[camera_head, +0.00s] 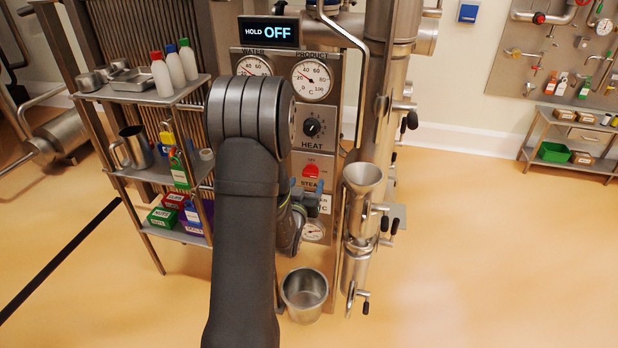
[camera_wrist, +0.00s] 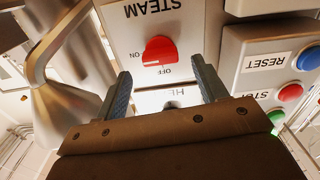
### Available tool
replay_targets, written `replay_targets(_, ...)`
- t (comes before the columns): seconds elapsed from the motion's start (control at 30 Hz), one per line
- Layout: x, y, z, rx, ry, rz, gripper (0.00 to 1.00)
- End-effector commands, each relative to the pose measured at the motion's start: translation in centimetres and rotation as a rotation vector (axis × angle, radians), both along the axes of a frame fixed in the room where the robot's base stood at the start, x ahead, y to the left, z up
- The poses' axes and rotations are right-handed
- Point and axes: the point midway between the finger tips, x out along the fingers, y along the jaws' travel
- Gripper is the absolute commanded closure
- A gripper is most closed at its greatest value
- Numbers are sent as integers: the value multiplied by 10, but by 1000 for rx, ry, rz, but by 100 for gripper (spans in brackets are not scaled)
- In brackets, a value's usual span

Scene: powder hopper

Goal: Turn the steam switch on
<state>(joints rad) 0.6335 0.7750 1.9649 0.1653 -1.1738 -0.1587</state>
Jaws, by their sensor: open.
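The steam switch is a red rotary knob (camera_head: 311,171) on a pale panel marked STEAM, below the HEAT dial. My gripper (camera_head: 307,190) is in front of the panel, just below the knob. In the wrist view my gripper (camera_wrist: 162,68) is open and empty, its two fingers apart on either side of the knob's line, with no visible contact.
RESET and STOP buttons, blue (camera_wrist: 308,58) and red (camera_wrist: 290,93), sit close beside one finger. A steel funnel (camera_head: 363,178) stands right of the panel. A shelf (camera_head: 150,97) with bottles is at left.

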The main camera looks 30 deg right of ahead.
Motion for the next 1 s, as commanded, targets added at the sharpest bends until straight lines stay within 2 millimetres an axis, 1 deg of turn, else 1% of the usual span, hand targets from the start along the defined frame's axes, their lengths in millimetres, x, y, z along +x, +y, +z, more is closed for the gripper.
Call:
replay_targets(0.03, 7, -7, 0, -1, -1, -1, 35)
replay_targets(0.1, 14, -15, 0, -1, -1, 0, 35)
replay_targets(0.3, 27, -27, 0, -1, -1, 1, 35)
replay_targets(0.63, 29, -29, 0, 1, 1, 1, 35)
replay_targets(0.67, 29, -29, 0, 1, 1, 1, 38)
replay_targets(0.7, 29, -29, 0, 1, 1, 1, 46)
replay_targets(0.87, 29, -29, 0, 0, 0, 1, 78)
replay_targets(1.0, 29, -29, 0, 6, -6, 1, 78)
